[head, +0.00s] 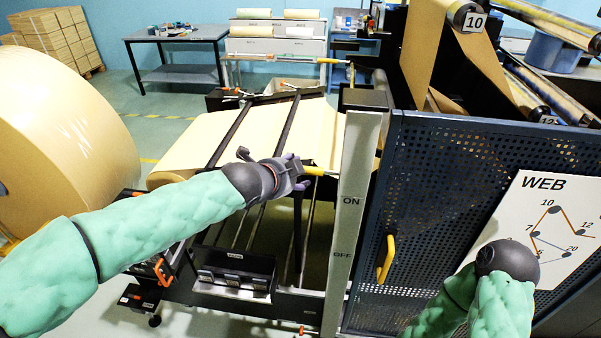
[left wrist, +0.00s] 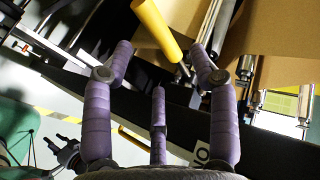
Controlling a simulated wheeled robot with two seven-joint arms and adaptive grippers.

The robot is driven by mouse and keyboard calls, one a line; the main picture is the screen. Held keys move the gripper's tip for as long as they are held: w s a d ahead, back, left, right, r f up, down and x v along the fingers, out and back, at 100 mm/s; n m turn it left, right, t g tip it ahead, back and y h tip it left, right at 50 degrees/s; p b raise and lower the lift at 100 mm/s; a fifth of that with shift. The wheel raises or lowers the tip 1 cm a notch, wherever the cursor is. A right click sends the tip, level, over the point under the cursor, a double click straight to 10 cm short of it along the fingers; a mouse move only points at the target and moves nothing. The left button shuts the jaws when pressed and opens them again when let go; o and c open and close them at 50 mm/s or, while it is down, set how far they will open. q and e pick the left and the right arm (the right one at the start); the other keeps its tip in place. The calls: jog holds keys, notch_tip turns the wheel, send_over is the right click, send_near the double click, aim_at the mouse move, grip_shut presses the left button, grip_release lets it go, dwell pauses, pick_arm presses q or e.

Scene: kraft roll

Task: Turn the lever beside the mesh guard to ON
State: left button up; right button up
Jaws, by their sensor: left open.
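In the head view the lever's yellow handle (head: 319,171) sticks out to the left near the top of a pale upright plate (head: 346,226). The plate is marked ON higher up and OFF lower down, and the handle is a little above the ON mark. My left gripper (head: 301,170) is at the handle's left end. In the left wrist view the yellow handle (left wrist: 156,26) lies between and just beyond the spread purple fingers of my left gripper (left wrist: 160,55). I cannot tell whether they touch. My right gripper is not in view; only its arm shows, lower right.
The blue mesh guard (head: 440,190) stands right of the plate, with its own yellow handle (head: 387,258) and a WEB diagram (head: 545,215). A large kraft roll (head: 65,150) stands at left. Dark machine bars (head: 240,130) lie beyond my left arm.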

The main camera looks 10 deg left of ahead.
pick_arm(q)
jog(key=v, duration=0.3)
jog(key=shift+s+a+r, duration=0.1)
jog(key=shift+s+r, duration=0.1)
jog(key=shift+s, duration=0.05)
jog(key=s+d+f+n+g, duration=0.1)
jog(key=s+f+n+g, duration=0.3)
jog(key=f, duration=1.2)
jog(key=d+f+n+g, duration=0.2)
jog(key=f+n, duration=0.4)
jog(key=f, duration=1)
jog(key=s+a+f+n+g, duration=0.1)
jog(key=s+f+n+g, duration=0.3)
jog(key=s+f+n, duration=0.8)
jog(key=s+f, duration=0.8)
jog(key=f, duration=0.2)
jog(key=shift+s+a+g+h, duration=0.25)
jog(key=shift+g+h, duration=0.05)
